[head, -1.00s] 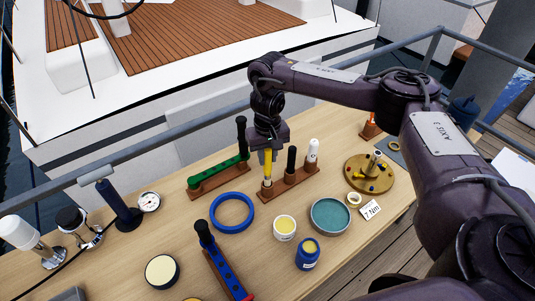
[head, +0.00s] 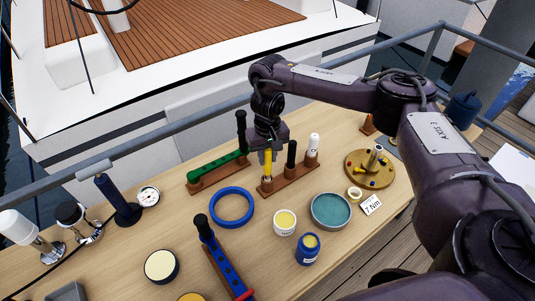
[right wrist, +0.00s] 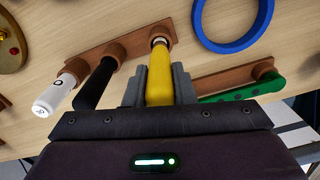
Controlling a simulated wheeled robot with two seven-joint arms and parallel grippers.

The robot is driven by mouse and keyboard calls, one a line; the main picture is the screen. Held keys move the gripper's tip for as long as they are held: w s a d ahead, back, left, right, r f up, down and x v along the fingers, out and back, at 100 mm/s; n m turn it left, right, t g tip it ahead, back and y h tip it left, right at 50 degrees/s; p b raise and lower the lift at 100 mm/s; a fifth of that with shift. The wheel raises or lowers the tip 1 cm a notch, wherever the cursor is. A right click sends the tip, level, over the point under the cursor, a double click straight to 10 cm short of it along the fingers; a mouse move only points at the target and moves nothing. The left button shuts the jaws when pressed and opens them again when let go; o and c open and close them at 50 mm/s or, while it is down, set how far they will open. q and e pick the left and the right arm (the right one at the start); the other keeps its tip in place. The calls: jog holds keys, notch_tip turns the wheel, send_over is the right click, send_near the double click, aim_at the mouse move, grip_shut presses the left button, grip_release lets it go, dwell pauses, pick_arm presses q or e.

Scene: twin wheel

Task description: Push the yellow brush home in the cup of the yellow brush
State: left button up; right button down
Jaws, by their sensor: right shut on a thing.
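The yellow brush (head: 267,167) stands roughly upright at the left end of a brown wooden rack (head: 290,183). My right gripper (head: 266,154) is above that end, shut on the brush's yellow handle. In the right wrist view the handle (right wrist: 160,77) lies between the two grey fingers (right wrist: 160,92). The brush's lower end, with a pale band, meets the mouth of a round brown cup (right wrist: 162,34). How deep it sits inside is hidden. My left gripper is not in view.
A black handle (head: 291,154) and a white handle (head: 313,146) stand in the same rack, right of the brush. A green bar (head: 217,168) on another rack lies to the left. A blue ring (head: 232,209) and teal dish (head: 331,211) lie in front.

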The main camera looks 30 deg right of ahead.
jog(key=shift+f+b, duration=0.5)
jog(key=shift+f, duration=0.8)
jog(key=c, duration=1.1)
grip_release()
jog(key=shift+r, duration=0.3)
notch_tip(320, 180, up, 7)
jog(key=shift+r+p, duration=0.15)
jog(key=shift+p, duration=0.25)
